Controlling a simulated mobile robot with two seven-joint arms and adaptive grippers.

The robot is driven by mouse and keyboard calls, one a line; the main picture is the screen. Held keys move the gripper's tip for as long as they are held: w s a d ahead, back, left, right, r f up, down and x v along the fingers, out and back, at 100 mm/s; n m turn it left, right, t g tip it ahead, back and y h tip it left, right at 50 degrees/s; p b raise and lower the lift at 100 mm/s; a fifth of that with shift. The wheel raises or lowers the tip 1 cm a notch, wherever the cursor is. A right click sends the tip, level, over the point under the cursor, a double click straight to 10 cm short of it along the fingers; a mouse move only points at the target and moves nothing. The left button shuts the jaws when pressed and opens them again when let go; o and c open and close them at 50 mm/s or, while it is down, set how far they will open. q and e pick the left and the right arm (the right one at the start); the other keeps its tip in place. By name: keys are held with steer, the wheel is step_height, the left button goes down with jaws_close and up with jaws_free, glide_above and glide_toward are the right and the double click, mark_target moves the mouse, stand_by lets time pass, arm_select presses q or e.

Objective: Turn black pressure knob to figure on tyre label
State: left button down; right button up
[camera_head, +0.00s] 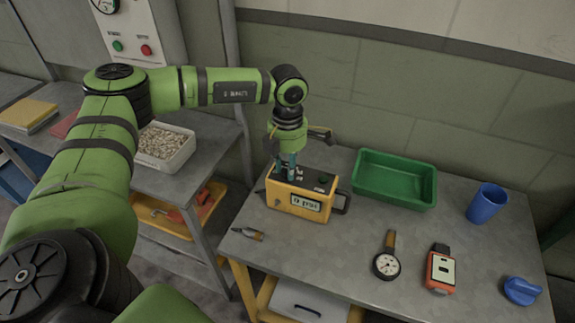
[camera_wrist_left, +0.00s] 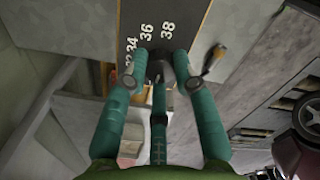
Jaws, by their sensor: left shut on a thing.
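A yellow inflator box (camera_head: 290,203) with a dark top stands on the grey table; its display reads "0 psi". My left gripper (camera_head: 286,173) points down at the left part of that top. In the left wrist view, the teal fingers of my left gripper (camera_wrist_left: 160,62) are closed around the black knob (camera_wrist_left: 158,70), which they mostly hide. White figures 34, 36 and 38 (camera_wrist_left: 150,40) show beside it, with another partly covered. The knob's pointer cannot be made out. No tyre label is readable in either view. My right gripper is not in view.
A green tray (camera_head: 394,202) stands right of the box, with a blue cup (camera_head: 487,203) beyond. A dial gauge (camera_head: 387,265), an orange handheld device (camera_head: 440,271) and a blue cap (camera_head: 521,291) lie in front. A small pointed tool (camera_head: 248,234) lies near the left edge.

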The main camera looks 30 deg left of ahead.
arm_select(q)
steer(key=m+b, duration=0.2)
steer(key=m, duration=0.1)
steer(key=m+b, duration=0.2)
steer(key=m, duration=0.1)
steer(key=shift+f+m, duration=0.2)
steer(key=shift+m, duration=0.2)
steer(key=m+b, duration=0.2)
steer(key=m, duration=0.1)
steer(key=shift+m, duration=0.3)
steer(key=shift+r+m+b, duration=0.15)
steer(key=shift+m+b, duration=0.45)
steer(key=shift+m, duration=0.9)
steer(key=c, duration=1)
jaws_free()
steer(key=shift+o, duration=0.2)
